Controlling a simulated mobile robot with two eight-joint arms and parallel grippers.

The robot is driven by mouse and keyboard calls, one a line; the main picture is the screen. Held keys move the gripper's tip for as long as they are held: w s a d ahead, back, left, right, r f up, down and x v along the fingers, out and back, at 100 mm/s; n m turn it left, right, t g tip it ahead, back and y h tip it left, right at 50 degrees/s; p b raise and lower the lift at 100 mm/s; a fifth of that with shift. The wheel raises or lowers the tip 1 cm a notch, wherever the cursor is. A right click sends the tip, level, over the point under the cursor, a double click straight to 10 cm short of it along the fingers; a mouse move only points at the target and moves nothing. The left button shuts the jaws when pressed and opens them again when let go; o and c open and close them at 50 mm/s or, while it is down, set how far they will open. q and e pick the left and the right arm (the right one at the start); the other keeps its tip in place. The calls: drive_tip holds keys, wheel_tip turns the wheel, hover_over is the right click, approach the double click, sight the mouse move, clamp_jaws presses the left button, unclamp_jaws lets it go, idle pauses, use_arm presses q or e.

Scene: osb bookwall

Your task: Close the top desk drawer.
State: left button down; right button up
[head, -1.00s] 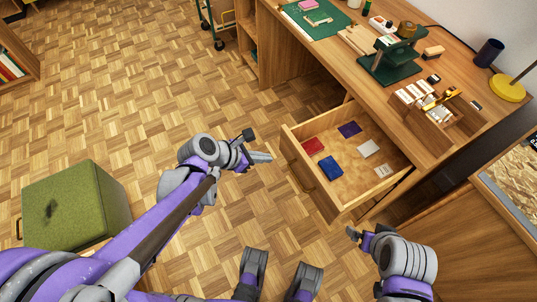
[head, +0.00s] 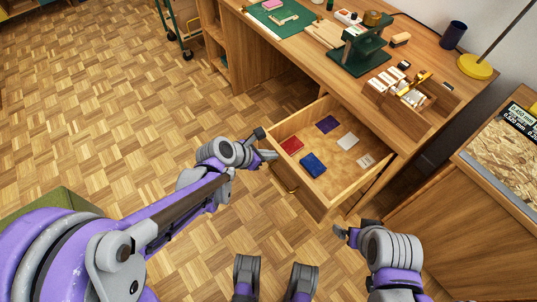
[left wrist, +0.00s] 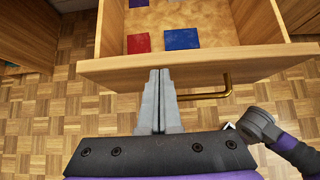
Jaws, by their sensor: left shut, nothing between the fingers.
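The top desk drawer (head: 300,194) is pulled out of the wooden desk (head: 415,135), with small red, blue, purple and pale items lying inside. Its brass handle (left wrist: 205,94) shows on the front panel in the left wrist view. My left gripper (head: 270,155) is shut and empty, beside the drawer's front near its left end. In the left wrist view its fingertips (left wrist: 159,76) reach the front panel, left of the handle; I cannot tell whether they touch it. My right gripper (head: 345,233) is right of the drawer's near corner; its jaws are too small to judge.
The desk top holds a green mat (head: 280,18), a dark green stand (head: 362,50), a wooden tray (head: 440,105) and a yellow lamp base (head: 475,66). A cabinet (head: 450,205) stands at the right. Open parquet floor lies to the left.

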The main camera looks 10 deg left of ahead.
use_arm(q)
drive_tip(key=shift+w, duration=0.1)
drive_tip(key=w+d, duration=1.8)
drive_tip(key=shift+w+d+b, duration=0.3)
drive_tip(key=shift+d+b, duration=0.05)
